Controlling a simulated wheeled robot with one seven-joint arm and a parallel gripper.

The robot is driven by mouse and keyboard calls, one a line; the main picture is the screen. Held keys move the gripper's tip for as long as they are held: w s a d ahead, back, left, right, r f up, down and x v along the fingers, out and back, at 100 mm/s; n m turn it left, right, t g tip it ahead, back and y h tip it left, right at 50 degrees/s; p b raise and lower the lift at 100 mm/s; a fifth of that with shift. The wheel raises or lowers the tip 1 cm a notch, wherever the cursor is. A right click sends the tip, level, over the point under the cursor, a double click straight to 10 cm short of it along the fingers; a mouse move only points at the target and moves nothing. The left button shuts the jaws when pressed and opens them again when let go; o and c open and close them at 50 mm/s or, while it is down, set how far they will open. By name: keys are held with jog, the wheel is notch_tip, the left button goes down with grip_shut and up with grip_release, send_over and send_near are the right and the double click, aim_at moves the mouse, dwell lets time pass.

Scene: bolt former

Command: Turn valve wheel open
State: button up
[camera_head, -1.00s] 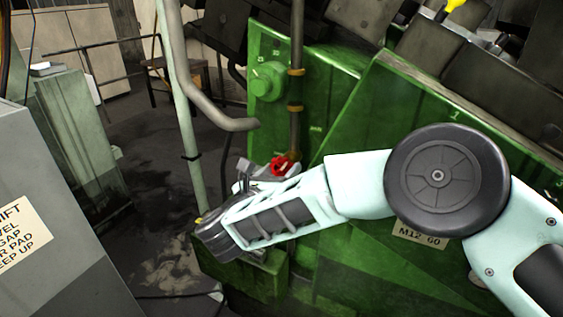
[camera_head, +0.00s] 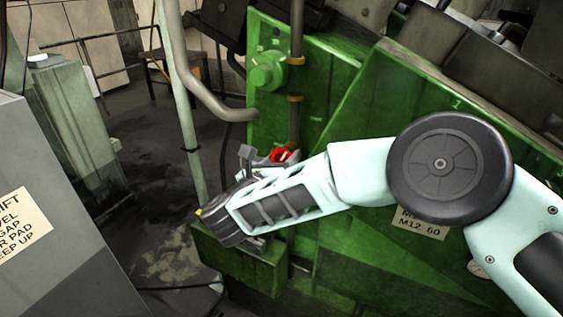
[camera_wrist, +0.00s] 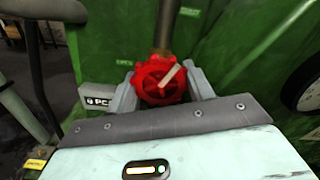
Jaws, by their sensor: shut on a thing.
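The red valve wheel (camera_wrist: 160,82) sits at the lower end of a vertical pipe in the wrist view. A pale bar lies across its face. In the head view the red wheel (camera_head: 281,156) shows only partly, behind my forearm. My gripper (camera_wrist: 158,88) has one grey finger on each side of the wheel and is shut on it. In the head view the wrist hides most of the fingers.
A green machine (camera_head: 340,90) fills the right side, with a round green knob (camera_head: 267,71) above the wheel. A pale vertical pipe (camera_head: 178,90) stands left of the arm. A grey cabinet (camera_head: 40,210) is at the left. Dark floor lies between.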

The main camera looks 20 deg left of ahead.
jog(key=n+b, duration=0.1)
jog(key=b, duration=0.1)
jog(key=n+b, duration=0.2)
jog(key=b, duration=0.1)
jog(key=shift+f+n, duration=0.25)
jog(key=shift+n, duration=0.05)
jog(key=n+b, duration=0.3)
jog(key=shift+s+r+n, duration=0.1)
jog(key=shift+n, duration=0.3)
jog(key=n+b, duration=0.1)
jog(key=n, duration=0.2)
jog(key=shift+n+b, duration=0.3)
jog(key=shift+b, duration=0.05)
jog(key=n, duration=0.3)
jog(key=shift+a+r+n+b, duration=0.1)
jog(key=shift+n+b, duration=0.2)
jog(key=shift+b, duration=0.05)
jog(key=n, duration=0.3)
jog(key=shift+n, duration=0.4)
jog(key=n+p, duration=0.1)
jog(key=n, duration=0.2)
jog(key=shift+n, duration=0.3)
jog(key=n+p, duration=0.2)
jog(key=n, duration=0.2)
jog(key=shift+n+p, duration=0.75)
jog(key=shift+n, duration=0.85)
